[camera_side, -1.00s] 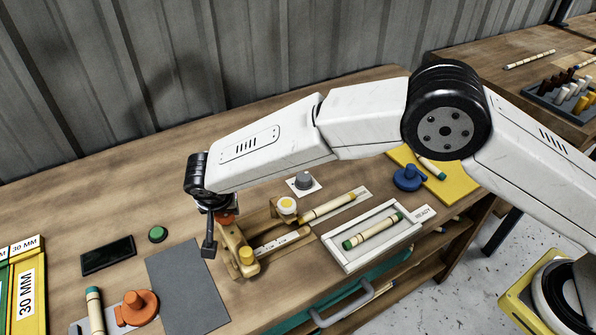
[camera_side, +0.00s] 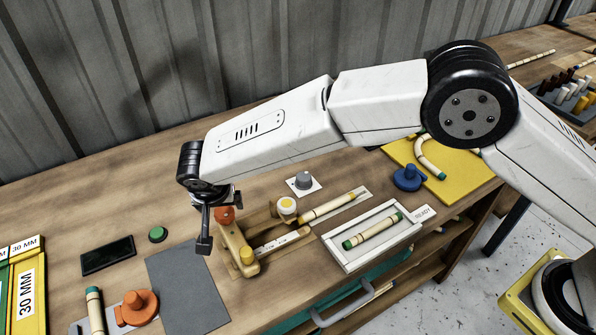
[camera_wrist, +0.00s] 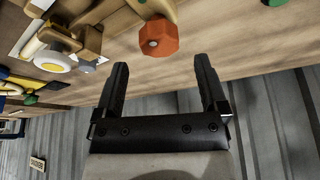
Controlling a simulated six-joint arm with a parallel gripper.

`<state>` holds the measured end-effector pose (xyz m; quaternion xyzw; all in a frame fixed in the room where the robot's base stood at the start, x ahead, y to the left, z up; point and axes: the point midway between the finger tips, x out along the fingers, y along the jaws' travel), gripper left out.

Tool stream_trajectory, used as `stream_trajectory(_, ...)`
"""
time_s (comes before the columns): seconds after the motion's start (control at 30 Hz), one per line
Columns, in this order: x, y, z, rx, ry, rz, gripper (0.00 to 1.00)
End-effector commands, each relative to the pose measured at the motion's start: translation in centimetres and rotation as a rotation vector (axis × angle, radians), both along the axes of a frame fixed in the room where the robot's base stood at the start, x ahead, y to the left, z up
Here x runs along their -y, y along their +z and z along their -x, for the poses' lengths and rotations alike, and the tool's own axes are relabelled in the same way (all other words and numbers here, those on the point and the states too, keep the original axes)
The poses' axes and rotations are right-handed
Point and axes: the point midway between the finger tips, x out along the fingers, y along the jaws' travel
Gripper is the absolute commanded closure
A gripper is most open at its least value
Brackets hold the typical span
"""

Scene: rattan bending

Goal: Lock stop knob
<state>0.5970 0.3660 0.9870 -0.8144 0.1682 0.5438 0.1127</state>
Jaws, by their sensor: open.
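The stop knob, an orange-red faceted knob (camera_side: 224,214), sits at the back end of the yellow-tan bending jig (camera_side: 236,246). In the wrist view the knob (camera_wrist: 158,38) lies just beyond my fingertips, near the middle of the gap. My gripper (camera_side: 204,244) points down at the left of the jig in the side view. In the wrist view the two black fingers of my gripper (camera_wrist: 160,70) are apart with nothing between them. The knob is clear of both fingers there.
A white-capped yellow post (camera_side: 287,206) and a grey knob (camera_side: 303,180) stand right of the jig. A white tray (camera_side: 348,262) holds a rattan piece. A grey mat (camera_side: 190,300) lies flat in front. An orange clamp (camera_side: 138,306) and a green button (camera_side: 158,234) are at left.

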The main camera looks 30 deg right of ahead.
Motion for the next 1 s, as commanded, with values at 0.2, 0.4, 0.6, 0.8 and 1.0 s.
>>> stream_trajectory(0.2, -0.5, 2.6, 1.0, 0.001, 0.002, -0.001, 0.08)
stream_trajectory(0.4, -0.7, 3.8, 1.5, -0.001, 0.000, 0.000, 0.08)
stream_trajectory(0.6, -0.7, 3.9, 1.5, -0.001, 0.000, 0.000, 0.08)
stream_trajectory(0.8, -0.5, 3.9, 1.5, -0.002, 0.001, 0.000, 0.08)
stream_trajectory(1.0, 1.3, 4.2, 1.2, -0.021, 0.016, 0.002, 0.08)
